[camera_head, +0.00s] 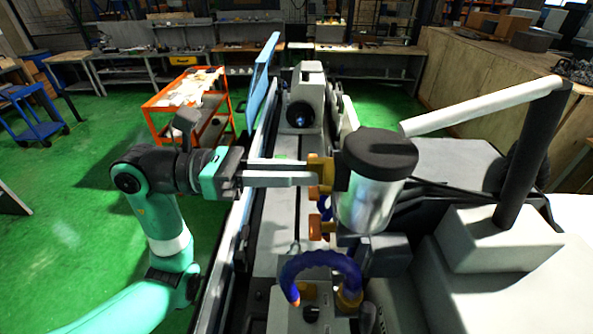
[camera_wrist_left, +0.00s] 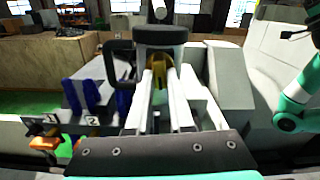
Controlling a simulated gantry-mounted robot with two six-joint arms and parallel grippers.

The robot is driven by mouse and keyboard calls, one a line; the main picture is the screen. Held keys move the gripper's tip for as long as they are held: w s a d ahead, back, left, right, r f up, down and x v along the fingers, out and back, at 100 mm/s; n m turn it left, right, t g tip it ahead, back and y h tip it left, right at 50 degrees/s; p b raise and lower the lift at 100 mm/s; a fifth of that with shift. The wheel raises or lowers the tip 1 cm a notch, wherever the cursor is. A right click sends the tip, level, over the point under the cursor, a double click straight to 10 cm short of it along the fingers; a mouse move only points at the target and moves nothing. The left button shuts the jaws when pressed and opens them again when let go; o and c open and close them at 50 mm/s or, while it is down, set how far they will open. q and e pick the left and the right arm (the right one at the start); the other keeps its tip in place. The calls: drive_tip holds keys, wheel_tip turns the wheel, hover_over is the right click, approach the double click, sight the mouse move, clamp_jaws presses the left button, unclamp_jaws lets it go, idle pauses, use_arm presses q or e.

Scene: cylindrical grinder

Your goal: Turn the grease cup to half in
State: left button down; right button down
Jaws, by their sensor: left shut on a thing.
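The grease cup (camera_head: 320,172) looks like a brass-yellow piece on the near side of a silver cylinder with a black cap (camera_head: 378,185). My left gripper (camera_head: 317,171) reaches in from the left, roughly level, with its two pale fingers on either side of the brass piece and shut on it. In the left wrist view the brass piece (camera_wrist_left: 159,78) shows between the fingertips, below the dark cap. The fingers hide part of it, and I cannot tell how far it is turned. My right gripper is in neither view.
Blue coolant hose (camera_head: 322,262) arches over the machine bed below my gripper. A white bar (camera_head: 480,106) on a black post (camera_head: 532,152) spans the right. An orange cart (camera_head: 186,104) stands back left. The green floor at left is mostly free.

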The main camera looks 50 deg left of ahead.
use_arm(q)
drive_tip(key=c, duration=0.8)
unclamp_jaws()
drive_tip(key=b+v, duration=0.2)
drive_tip(key=v, duration=0.9)
drive_tip(key=shift+s+a, duration=0.25)
